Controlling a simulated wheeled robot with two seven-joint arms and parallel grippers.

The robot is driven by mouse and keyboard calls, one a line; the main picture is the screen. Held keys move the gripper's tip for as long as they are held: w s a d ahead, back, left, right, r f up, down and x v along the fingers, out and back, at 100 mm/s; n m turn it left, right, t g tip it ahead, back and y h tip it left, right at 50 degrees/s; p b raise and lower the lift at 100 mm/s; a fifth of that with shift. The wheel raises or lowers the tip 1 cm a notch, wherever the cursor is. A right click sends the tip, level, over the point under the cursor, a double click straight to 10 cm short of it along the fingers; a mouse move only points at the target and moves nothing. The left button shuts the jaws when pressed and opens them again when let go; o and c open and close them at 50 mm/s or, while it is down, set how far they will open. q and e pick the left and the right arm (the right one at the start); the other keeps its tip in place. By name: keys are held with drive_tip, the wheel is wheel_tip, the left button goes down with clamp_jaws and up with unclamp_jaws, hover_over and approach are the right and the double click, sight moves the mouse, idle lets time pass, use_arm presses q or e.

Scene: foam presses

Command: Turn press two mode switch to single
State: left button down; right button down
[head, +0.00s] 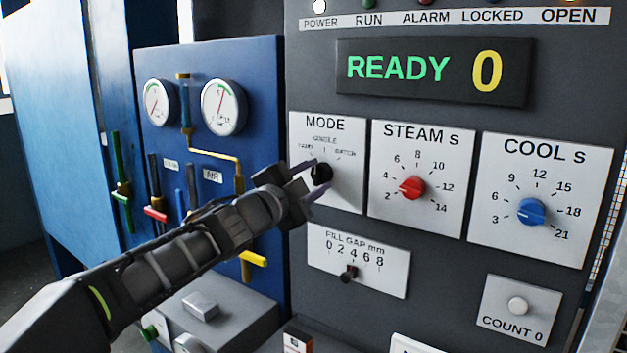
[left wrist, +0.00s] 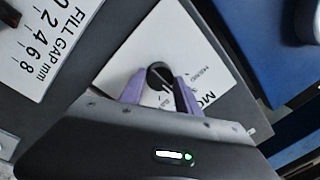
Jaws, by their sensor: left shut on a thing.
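The black mode switch (head: 321,173) is a round knob on the white MODE plate (head: 340,192), left of the STEAM plate. The plate carries three small labels in an arc, with SINGLE at the top middle. My left gripper (head: 312,179) reaches in from the left with its purple fingers on either side of the knob, shut on it. In the left wrist view the knob (left wrist: 160,75) sits between the two purple fingers, with a light pointer line on its face. Which label the pointer faces is hard to tell. My right gripper is not in view.
The red STEAM knob (head: 411,187) and blue COOL knob (head: 531,211) are to the right. The FILL GAP slider (head: 348,273) is below the switch. The display (head: 432,72) reads READY 0. A blue panel with gauges (head: 222,107) and coloured valve handles stands left, behind my arm.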

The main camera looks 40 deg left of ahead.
use_arm(q)
drive_tip(key=shift+f, duration=0.15)
drive_tip(key=c, duration=0.9)
unclamp_jaws()
drive_tip(key=shift+s, duration=0.1)
drive_tip(key=s+p, duration=0.1)
drive_tip(key=s, duration=0.6)
drive_tip(key=shift+s+d, duration=0.3)
drive_tip(key=shift+d, duration=0.05)
drive_tip(key=shift+f, duration=0.15)
